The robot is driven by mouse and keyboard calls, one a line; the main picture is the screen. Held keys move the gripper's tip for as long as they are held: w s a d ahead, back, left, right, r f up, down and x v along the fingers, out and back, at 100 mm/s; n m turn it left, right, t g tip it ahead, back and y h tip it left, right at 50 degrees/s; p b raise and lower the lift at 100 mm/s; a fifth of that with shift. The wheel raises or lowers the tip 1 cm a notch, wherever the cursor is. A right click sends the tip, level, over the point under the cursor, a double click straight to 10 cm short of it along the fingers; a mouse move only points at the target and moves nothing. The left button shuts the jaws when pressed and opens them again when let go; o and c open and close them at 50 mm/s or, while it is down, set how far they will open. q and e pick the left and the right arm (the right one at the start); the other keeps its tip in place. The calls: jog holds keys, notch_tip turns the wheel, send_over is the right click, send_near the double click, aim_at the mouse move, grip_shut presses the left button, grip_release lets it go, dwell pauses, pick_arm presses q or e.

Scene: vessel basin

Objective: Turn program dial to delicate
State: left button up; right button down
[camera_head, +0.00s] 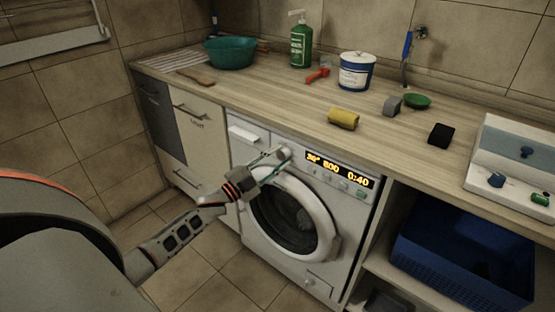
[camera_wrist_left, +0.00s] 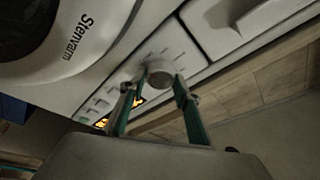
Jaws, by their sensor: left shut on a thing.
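The washing machine (camera_head: 252,222) stands under the counter, with its round door (camera_head: 297,222) closed. Its lit display (camera_head: 338,170) appears to read 30°, 800 and 0:40. The round, pale program dial (camera_wrist_left: 160,70) shows in the left wrist view, with tick marks on the panel around it. My left gripper (camera_head: 284,155) reaches the panel left of the display. In the left wrist view its two fingers (camera_wrist_left: 158,82) are shut on the dial, one on each side. I cannot read the dial's setting. My right gripper is not in view.
The detergent drawer (camera_head: 244,134) is left of the dial. A blue basket (camera_head: 462,262) sits on the shelf at right.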

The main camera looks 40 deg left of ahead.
pick_arm(q)
jog(key=shift+m, duration=0.3)
jog(key=o, duration=1.1)
jog(key=v, duration=1.2)
jog(key=shift+a, duration=0.15)
jog(key=s+d+f+n+g+y+p, duration=0.1)
jog(key=s+d+f+n+g, duration=0.2)
jog(key=s+d+f, duration=0.2)
jog(key=s+d+f+n+g+y+p, duration=0.1)
jog(key=s+d+f+n+g+p, duration=0.1)
jog(key=s+d+f, duration=0.4)
jog(key=s+d+f+n+g+y+p, duration=0.1)
jog(key=s+d+f+n+g, duration=0.3)
jog(key=s+d, duration=0.8)
jog(key=d+f+n+p, duration=0.1)
jog(key=d, duration=0.2)
jog(key=shift+s+d+f+n, duration=0.2)
jog(key=shift+n, duration=0.2)
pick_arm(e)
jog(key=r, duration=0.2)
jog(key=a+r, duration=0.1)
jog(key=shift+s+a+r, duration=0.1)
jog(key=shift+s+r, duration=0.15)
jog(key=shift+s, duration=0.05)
